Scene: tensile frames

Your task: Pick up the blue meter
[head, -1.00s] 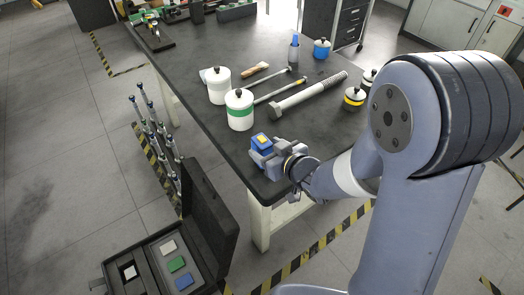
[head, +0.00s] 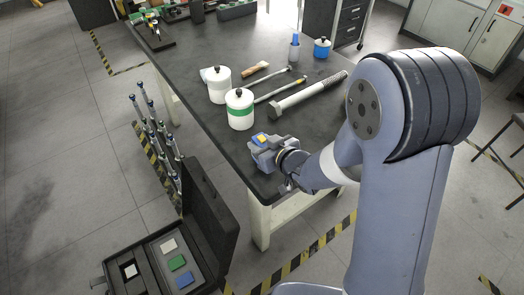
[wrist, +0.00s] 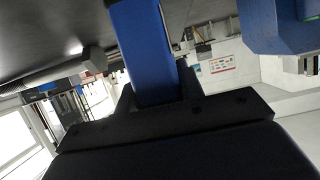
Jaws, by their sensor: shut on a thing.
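In the wrist view the meter (wrist: 146,52) is a tall blue block standing up between the fingers. I cannot tell whether its underside touches the bench top.
On the workbench (head: 222,138), a white jar with a green band (head: 240,118) stands just behind the meter. A large bolt (head: 308,98) lies to its right. An open black case (head: 208,215) and a pipette rack (head: 160,145) stand on the floor at left.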

